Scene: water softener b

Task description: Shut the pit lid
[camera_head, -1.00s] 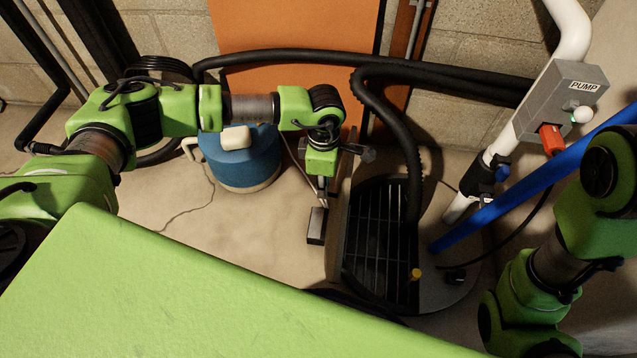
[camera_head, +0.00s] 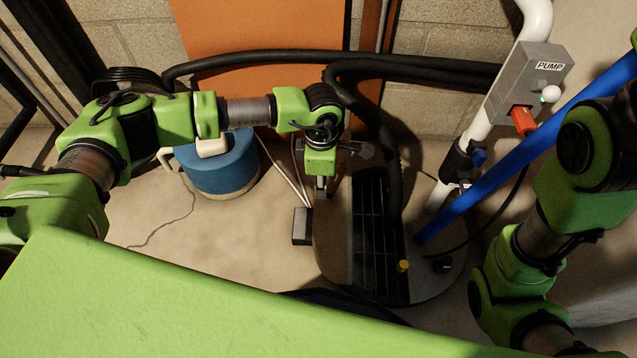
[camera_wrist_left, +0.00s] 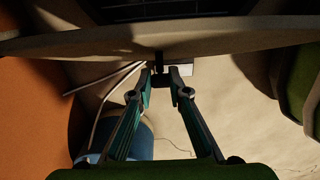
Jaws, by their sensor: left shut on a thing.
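The pit (camera_head: 400,297) is a dark opening with black bars inside, at the floor right of centre in the head view. The pit lid (camera_head: 330,255) is a tan plate along the pit's left side. It looks tilted; its exact angle is hard to tell. In the left wrist view the lid (camera_wrist_left: 225,38) shows as a curved edge across the top, with a small dark tab (camera_wrist_left: 158,62) between my fingertips. My left gripper (camera_head: 322,188) is at the lid's upper left edge, its fingertips (camera_wrist_left: 160,72) shut on that tab. My right gripper is out of view.
A black hose (camera_head: 382,150) drops into the pit. A grey pump box (camera_head: 528,85), a blue pipe (camera_head: 540,150) and my right arm lie right. A blue tank (camera_head: 215,165) and a small grey box (camera_head: 302,226) stand left.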

